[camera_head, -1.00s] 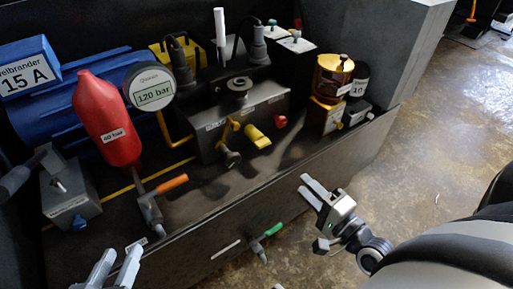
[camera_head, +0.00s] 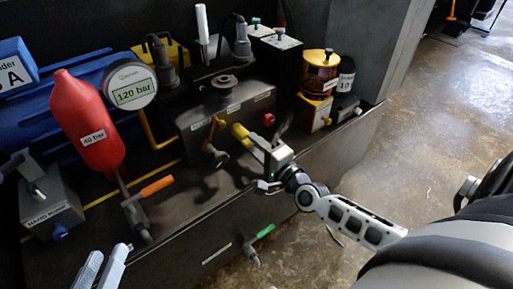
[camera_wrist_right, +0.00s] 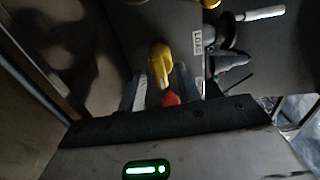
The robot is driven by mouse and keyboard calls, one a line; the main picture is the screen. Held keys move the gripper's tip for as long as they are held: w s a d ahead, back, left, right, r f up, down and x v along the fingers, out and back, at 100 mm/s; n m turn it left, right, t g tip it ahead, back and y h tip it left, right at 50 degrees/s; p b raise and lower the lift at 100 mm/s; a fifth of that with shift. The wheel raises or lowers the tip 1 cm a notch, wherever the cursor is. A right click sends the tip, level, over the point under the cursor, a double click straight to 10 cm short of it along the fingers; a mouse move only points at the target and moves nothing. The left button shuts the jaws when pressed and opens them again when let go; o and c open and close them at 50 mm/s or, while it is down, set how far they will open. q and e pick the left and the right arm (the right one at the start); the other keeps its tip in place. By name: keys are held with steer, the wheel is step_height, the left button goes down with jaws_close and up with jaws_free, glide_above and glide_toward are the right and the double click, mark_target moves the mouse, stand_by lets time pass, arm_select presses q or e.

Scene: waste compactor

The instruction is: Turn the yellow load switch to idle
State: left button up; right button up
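The yellow load switch (camera_head: 238,131) sticks out from the front of the dark valve block (camera_head: 222,115). My right gripper (camera_head: 256,146) is at the switch, with its fingers close to the handle and partly hiding it in the head view. In the right wrist view the yellow handle (camera_wrist_right: 160,62) lies ahead and between the two spread fingers, beside a LOAD label (camera_wrist_right: 198,42). I cannot tell whether a finger touches it. My left gripper (camera_head: 103,267) is open and empty at the lower left, away from the switch.
A red knob (camera_head: 268,119) sits right of the switch and a yellow lever with a dark knob (camera_head: 215,152) sits left. A red cylinder (camera_head: 88,125), an orange-handled valve (camera_head: 156,186) and a green-handled valve (camera_head: 264,231) are nearby. Open floor (camera_head: 430,140) lies to the right.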

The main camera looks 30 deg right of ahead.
steer(key=shift+w, duration=0.1)
jaws_close()
